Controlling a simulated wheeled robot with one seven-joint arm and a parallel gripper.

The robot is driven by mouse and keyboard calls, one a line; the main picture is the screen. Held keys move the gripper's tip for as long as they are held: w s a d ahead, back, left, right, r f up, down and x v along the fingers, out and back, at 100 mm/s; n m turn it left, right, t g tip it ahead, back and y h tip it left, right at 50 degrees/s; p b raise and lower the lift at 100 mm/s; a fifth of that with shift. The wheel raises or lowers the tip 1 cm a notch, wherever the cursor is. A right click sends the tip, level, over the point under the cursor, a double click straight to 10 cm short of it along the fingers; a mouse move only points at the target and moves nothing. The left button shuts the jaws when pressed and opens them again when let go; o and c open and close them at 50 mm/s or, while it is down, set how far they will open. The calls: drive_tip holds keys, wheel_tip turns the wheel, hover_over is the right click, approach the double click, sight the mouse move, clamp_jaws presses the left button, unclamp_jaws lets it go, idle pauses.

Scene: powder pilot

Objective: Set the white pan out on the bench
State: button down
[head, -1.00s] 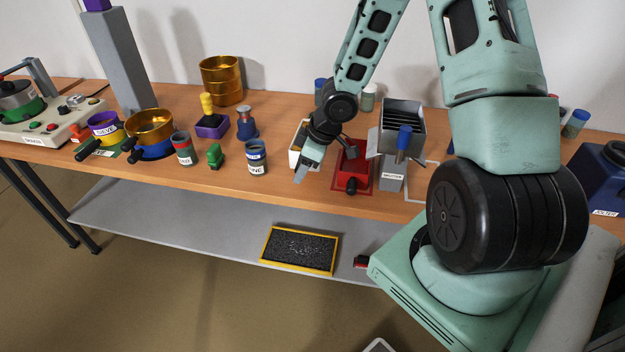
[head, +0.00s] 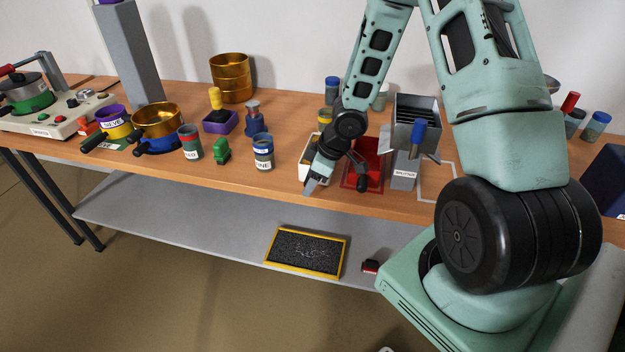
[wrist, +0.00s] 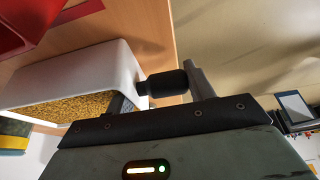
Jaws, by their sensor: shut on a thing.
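The white pan (head: 305,172) is at the front middle of the bench (head: 230,183), just left of the red pan, partly hidden behind my gripper. In the wrist view, the white pan (wrist: 95,70) has a white wall, a black handle and yellow-brown grains inside. My gripper (head: 312,184) is shut on the pan's handle; a grey finger shows beside the handle in the wrist view (wrist: 200,82). I cannot tell whether the pan's bottom touches the bench.
A red pan (head: 361,158) and the grey splitter (head: 404,172) stand close on the right. A labelled jar (head: 263,155) and a green object (head: 222,152) stand to the left. The bench's front edge is close. A yellow-framed black mat (head: 306,252) lies on the lower shelf.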

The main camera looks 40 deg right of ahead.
drive_tip(key=c, duration=0.6)
unclamp_jaws()
drive_tip(key=shift+o, duration=0.2)
drive_tip(key=p+v, duration=0.9)
drive_tip(key=v, duration=0.3)
drive_tip(key=a+r+h, duration=0.2)
drive_tip(key=a+r, duration=0.4)
drive_tip(key=a, duration=0.2)
drive_tip(key=s+a+r+g, duration=0.1)
drive_tip(key=s+a+r, duration=0.4)
drive_tip(key=s+a, duration=0.4)
drive_tip(key=s+a+r+g, duration=0.2)
drive_tip(key=s+a+r, duration=0.4)
drive_tip(key=s+a, duration=0.4)
drive_tip(key=shift+s+a, duration=0.2)
drive_tip(key=shift+s, duration=0.7)
